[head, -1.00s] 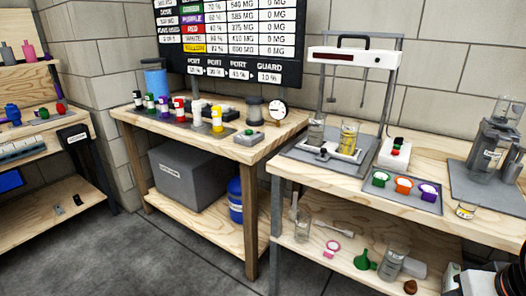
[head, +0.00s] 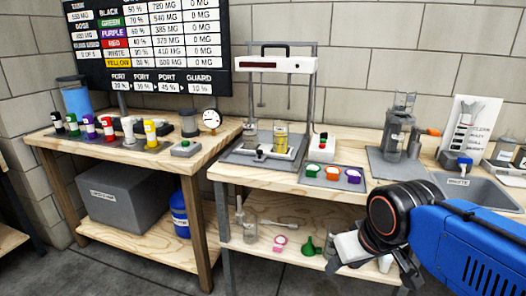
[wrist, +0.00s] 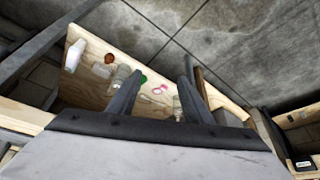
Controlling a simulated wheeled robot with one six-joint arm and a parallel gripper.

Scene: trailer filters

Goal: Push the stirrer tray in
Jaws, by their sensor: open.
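The stirrer (head: 275,64) stands on the middle bench, a grey frame with a white top unit and thin rods hanging down. Its pale tray (head: 286,153) sits low at the base, with a dark handle-like part at its front. A clear beaker (head: 251,134) and a beaker of yellow liquid (head: 280,136) stand on the tray. How far the tray sticks out is hard to tell. My gripper is low and right of the stirrer, in front of the bench. In the wrist view its two fingers (wrist: 161,70) are apart with nothing held between them.
Green, orange and purple cups (head: 332,172) sit on a mat right of the stirrer, near a white button box (head: 321,147). The lower shelf holds glassware and a green funnel (head: 309,245).

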